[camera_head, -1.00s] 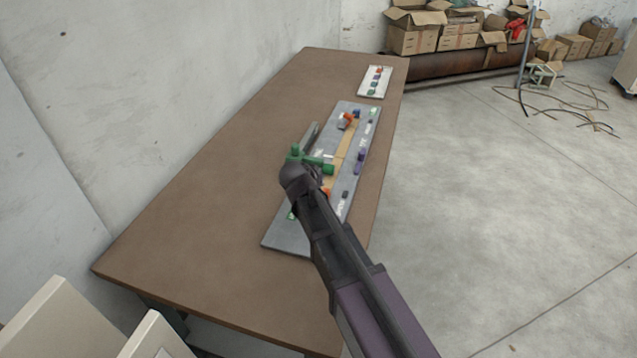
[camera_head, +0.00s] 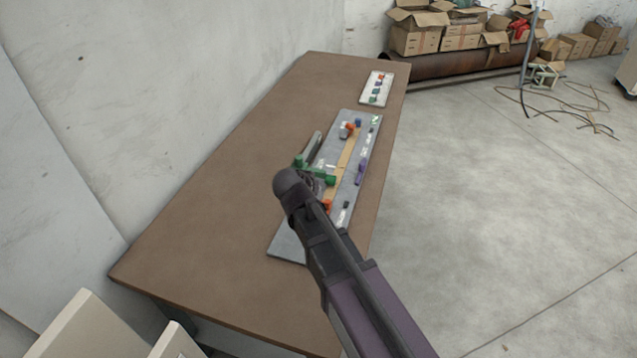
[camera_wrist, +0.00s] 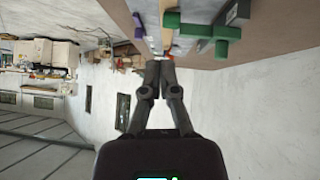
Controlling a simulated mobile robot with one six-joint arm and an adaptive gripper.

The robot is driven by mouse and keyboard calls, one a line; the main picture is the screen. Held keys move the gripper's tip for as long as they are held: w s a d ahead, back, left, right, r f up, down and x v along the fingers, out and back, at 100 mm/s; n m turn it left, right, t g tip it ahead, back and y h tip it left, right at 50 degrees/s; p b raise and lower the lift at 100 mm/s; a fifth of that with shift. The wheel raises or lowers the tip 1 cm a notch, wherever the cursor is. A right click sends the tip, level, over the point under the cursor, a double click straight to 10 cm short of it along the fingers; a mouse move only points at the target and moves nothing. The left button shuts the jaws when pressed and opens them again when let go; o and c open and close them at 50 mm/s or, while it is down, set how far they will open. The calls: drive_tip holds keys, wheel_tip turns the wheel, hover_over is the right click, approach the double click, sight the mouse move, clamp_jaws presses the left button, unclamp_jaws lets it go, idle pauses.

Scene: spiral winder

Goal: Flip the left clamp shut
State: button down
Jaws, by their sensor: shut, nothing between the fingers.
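A grey board (camera_head: 290,236) lies on the brown table with a tan strip (camera_head: 347,152) along it. A red-orange clamp part (camera_head: 348,129) sits towards its far end, and another (camera_head: 327,205) sits nearer, partly behind my arm. I cannot tell for sure which is the left clamp. A green part (camera_head: 318,178) is beside my arm's end and shows in the wrist view (camera_wrist: 205,30). A purple part (camera_head: 361,172) is at the right edge. My gripper (camera_wrist: 158,66) is shut and empty, its tips near the strip in the wrist view; my arm hides it in the head view.
The brown table (camera_head: 210,230) is mostly clear left of the board. A small white panel (camera_head: 376,88) with coloured parts lies at its far end. A wall (camera_head: 150,100) runs along the left. Cardboard boxes (camera_head: 415,38) and cables (camera_head: 570,105) are beyond the table.

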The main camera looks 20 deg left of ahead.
drive_tip(key=shift+p+v, duration=0.4)
drive_tip(key=shift+v, duration=0.5)
drive_tip(key=shift+d, duration=0.2)
drive_tip(key=d+f+g+h, duration=0.1)
drive_tip(key=d+f+g, duration=0.15)
drive_tip(key=d, duration=0.85)
drive_tip(key=d+f+g, duration=0.1)
drive_tip(key=d+g, duration=0.2)
drive_tip(key=d, duration=0.8)
drive_tip(key=s+d+f+g+y, duration=0.1)
drive_tip(key=s+d+g, duration=0.1)
drive_tip(key=d, duration=0.6)
drive_tip(key=s+d+f+g+y, duration=0.1)
drive_tip(key=s+d, duration=0.4)
drive_tip(key=d, duration=0.3)
drive_tip(key=shift+s+d+m+g, duration=0.3)
drive_tip(key=shift+d+g, duration=0.05)
